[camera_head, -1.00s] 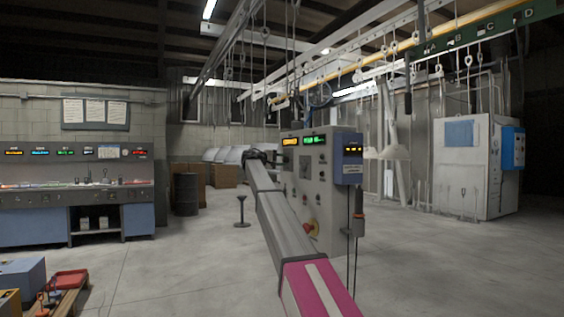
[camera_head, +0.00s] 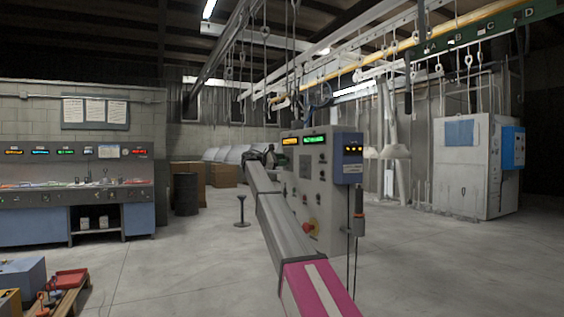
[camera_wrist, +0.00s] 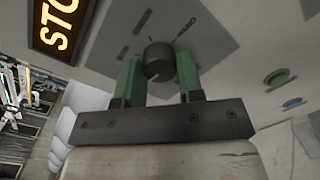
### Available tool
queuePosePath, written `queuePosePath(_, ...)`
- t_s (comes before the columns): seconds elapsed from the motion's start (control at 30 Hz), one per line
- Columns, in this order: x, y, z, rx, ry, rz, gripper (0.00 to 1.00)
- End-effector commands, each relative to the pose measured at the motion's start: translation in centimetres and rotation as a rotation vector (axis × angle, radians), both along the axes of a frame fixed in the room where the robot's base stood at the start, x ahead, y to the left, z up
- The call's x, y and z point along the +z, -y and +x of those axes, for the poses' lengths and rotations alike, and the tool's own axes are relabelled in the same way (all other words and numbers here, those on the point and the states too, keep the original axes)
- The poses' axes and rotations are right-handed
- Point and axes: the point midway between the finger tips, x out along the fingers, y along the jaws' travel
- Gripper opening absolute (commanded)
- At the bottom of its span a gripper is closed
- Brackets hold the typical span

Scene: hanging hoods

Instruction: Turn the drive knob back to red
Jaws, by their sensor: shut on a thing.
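The drive knob (camera_wrist: 158,60) is dark and round, on a grey plate with printed marks, in the wrist view. My gripper (camera_wrist: 159,78) has its two green fingers on either side of the knob, shut on it. The knob's pointer and any red mark cannot be made out. In the head view my arm reaches to the left side of the grey control panel (camera_head: 335,185), with my gripper (camera_head: 270,157) small and dark there; the knob cannot be picked out in that view.
An orange-lettered display (camera_wrist: 60,25) reading "STO", cut off, is beside the knob plate. Open floor surrounds the panel.

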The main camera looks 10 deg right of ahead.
Motion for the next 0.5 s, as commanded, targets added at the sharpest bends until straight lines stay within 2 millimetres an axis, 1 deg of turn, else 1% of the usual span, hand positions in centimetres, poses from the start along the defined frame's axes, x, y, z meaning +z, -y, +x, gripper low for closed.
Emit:
queuePosePath(0.2, -0.16, -0.08, -0.04, 0.000, -0.093, -0.028, 0.11)
queuePosePath(0.5, -0.18, -0.08, -0.05, 0.001, -0.141, -0.043, 0.11)
